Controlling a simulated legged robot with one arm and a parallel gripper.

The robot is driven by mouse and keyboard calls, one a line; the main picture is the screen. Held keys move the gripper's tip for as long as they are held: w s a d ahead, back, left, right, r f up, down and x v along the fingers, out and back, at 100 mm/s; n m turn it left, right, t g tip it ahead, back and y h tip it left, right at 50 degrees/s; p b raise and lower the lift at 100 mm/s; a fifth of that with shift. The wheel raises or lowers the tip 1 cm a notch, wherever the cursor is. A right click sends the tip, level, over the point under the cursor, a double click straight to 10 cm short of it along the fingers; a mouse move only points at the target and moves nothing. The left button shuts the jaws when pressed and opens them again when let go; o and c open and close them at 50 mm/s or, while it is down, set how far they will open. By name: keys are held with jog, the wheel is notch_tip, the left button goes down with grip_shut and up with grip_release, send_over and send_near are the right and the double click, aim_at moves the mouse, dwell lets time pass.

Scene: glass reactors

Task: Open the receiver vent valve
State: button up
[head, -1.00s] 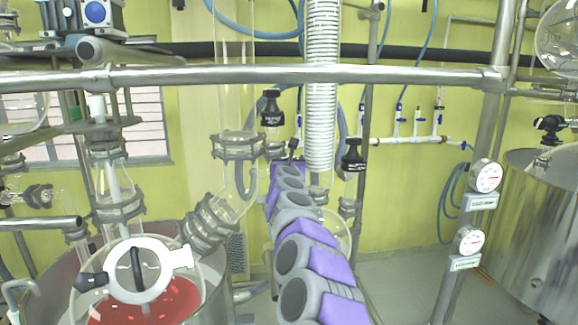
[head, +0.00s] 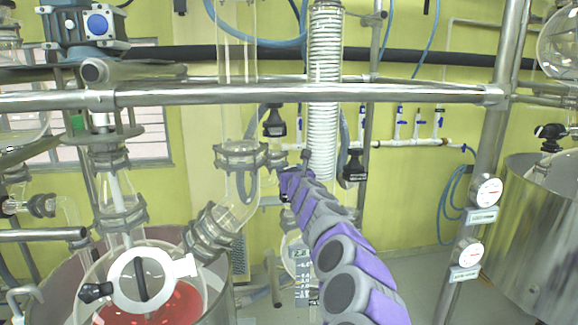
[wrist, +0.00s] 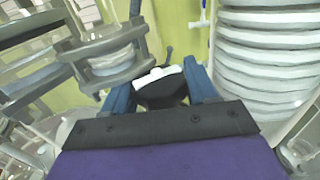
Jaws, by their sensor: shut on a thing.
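In the wrist view, a black valve knob (wrist: 163,93) with a white marking on its far edge sits between the two blue fingers of my gripper (wrist: 160,84). My gripper is shut on it. In the head view, my gripper (head: 289,184) is at the far end of the purple and grey arm, between a glass flange joint and a white coil. The held knob cannot be made out there. Two other black valve knobs show, one upper left (head: 274,122) and one right of the coil (head: 353,164). Whether the held knob is the receiver vent valve cannot be read.
The flange joint (head: 240,155) stands close left of my gripper, the coil (head: 325,120) close right. A steel rail (head: 400,94) crosses above. A glass vessel with red contents (head: 165,308) is lower left. Gauges on a post (head: 486,192) and a steel tank (head: 545,235) stand right.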

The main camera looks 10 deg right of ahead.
jog(key=shift+s+d+r+n+g+y+p, duration=0.1)
jog(key=shift+n+g+y+p, duration=0.25)
jog(key=shift+n+y+p, duration=1.15)
jog(key=shift+w+d+r+n+g+y+p, duration=0.15)
jog(key=shift+g+y+p, duration=0.5)
jog(key=shift+p, duration=1.8)
jog(key=shift+s+r+n+g+y+p, duration=0.15)
jog(key=shift+n+y+p, duration=0.5)
jog(key=shift+y+p, duration=1.05)
jog(key=shift+f+p, duration=0.25)
jog(key=shift+p, duration=0.3)
jog(key=o, duration=0.5)
jog(key=shift+o, duration=1.2)
jog(key=shift+s+d+r, duration=0.1)
jog(key=shift+s, duration=0.1)
jog(key=m+t+h+b, duration=0.1)
jog(key=b, duration=0.3)
jog(key=shift+s+h, duration=0.1)
jog(key=shift+h, duration=0.25)
jog(key=m+h+b, duration=0.1)
jog(key=b, duration=0.1)
jog(key=shift+s+t+h+b, duration=0.1)
jog(key=shift+t+h+b, duration=0.2)
jog(key=shift+t+b, duration=0.05)
